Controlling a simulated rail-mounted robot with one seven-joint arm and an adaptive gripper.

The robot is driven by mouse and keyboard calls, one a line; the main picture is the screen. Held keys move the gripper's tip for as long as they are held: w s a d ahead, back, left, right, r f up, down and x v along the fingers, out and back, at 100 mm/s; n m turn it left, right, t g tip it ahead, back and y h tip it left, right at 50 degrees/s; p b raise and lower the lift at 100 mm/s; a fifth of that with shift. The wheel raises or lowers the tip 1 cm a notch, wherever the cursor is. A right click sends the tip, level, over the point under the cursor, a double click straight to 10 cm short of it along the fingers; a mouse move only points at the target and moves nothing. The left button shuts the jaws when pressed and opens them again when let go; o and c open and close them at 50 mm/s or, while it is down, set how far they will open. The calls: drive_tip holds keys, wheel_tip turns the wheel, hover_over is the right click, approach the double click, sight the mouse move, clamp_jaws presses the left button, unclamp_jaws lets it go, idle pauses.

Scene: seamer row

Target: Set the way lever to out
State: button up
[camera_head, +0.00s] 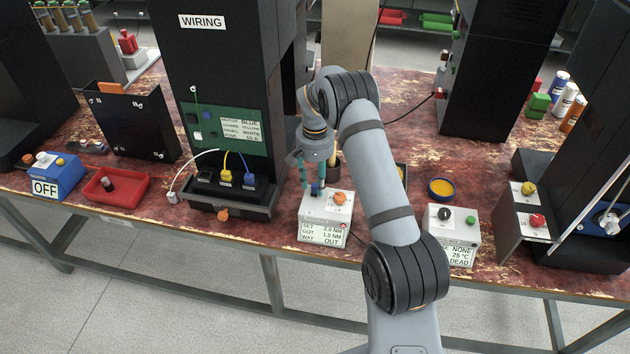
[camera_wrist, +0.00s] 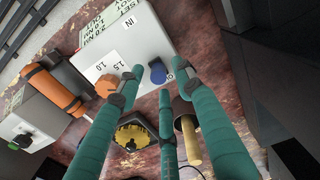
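The white box (camera_head: 318,214) on the bench front has a blue way lever (camera_head: 317,188) and an orange knob (camera_head: 339,197) on top. Its front display reads SET 2.0 NM, GOT 1.0 NM, WAY OUT. In the wrist view, the blue lever (camera_wrist: 157,72) sits beside a label partly hidden by a finger, away from the IN label (camera_wrist: 129,22). My gripper (camera_head: 309,180) points down over the box. Its teal fingers (camera_wrist: 160,84) are spread around the lever; I cannot tell whether any touches it.
The orange knob (camera_wrist: 106,86) is close to the left finger. A black wiring cabinet (camera_head: 215,90) with a socket tray (camera_head: 231,192) stands left of the box. Another white box (camera_head: 452,232) and a yellow-topped round tin (camera_head: 441,188) are to the right.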

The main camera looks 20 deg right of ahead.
sight(315, 184)
wheel_tip(315, 184, up, 12)
idle(0.6)
wheel_tip(315, 184, down, 11)
drive_tip(key=shift+s+f, duration=0.1)
drive_tip(key=shift+f, duration=0.1)
drive_tip(key=shift+s+a+f, duration=0.25)
drive_tip(key=shift+a+f, duration=0.15)
drive_tip(key=shift+s+a+r, duration=0.1)
drive_tip(key=shift+s, duration=0.35)
